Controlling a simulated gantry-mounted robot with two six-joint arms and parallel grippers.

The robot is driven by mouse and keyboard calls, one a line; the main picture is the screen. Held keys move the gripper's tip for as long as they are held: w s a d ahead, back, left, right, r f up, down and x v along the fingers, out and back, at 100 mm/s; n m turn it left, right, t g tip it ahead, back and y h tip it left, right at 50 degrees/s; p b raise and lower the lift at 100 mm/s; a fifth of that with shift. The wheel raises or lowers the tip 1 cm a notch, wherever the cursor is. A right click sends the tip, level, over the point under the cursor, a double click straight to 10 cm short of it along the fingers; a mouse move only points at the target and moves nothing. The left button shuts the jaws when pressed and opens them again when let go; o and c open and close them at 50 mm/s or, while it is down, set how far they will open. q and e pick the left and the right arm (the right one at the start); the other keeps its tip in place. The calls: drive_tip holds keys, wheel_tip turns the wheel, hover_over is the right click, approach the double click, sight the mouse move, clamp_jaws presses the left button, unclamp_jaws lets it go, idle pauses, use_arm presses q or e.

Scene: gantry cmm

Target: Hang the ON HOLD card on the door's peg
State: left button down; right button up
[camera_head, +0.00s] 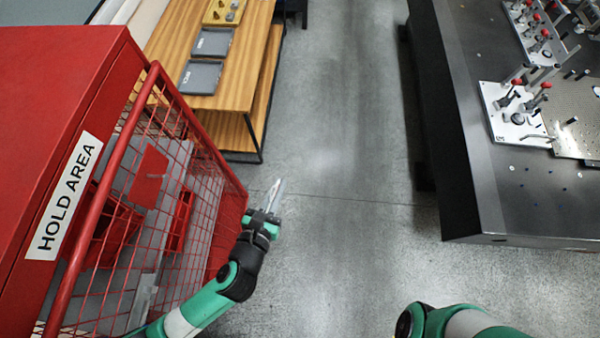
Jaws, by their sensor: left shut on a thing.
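My left gripper (268,213) is shut on a thin, pale card (278,191), seen nearly edge-on, so its print cannot be read. It appears to be the ON HOLD card. The gripper holds it up over the aisle floor, just right of the red cage. The cage's red mesh door (170,150) stands to the left of the gripper, with its red tube frame around it. I cannot make out the peg on the door. Of my right arm, only green and white links show at the bottom edge; its gripper is out of view.
The red cabinet has a HOLD AREA label (64,196), with red bins behind the mesh. A wooden bench (240,60) with grey trays (201,77) stands behind. A dark metal table (470,170) with fixtures (517,113) is at right. The grey floor (345,150) between is clear.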

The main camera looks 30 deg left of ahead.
use_arm(q)
drive_tip(key=s+a+n+g+y+p, duration=0.1)
drive_tip(key=s+a+n+y+p, duration=0.1)
drive_tip(key=a, duration=0.7)
drive_tip(key=s+a+r+n+g+y+p, duration=0.1)
drive_tip(key=s+a+n+y+p, duration=0.2)
drive_tip(key=a, duration=0.6)
drive_tip(key=shift+s+a+r+n+g+y, duration=0.15)
drive_tip(key=shift+s+a+n+g+y, duration=0.2)
drive_tip(key=shift+s+y, duration=0.35)
use_arm(e)
wheel_tip(320, 180, up, 6)
drive_tip(key=shift+f, duration=0.1)
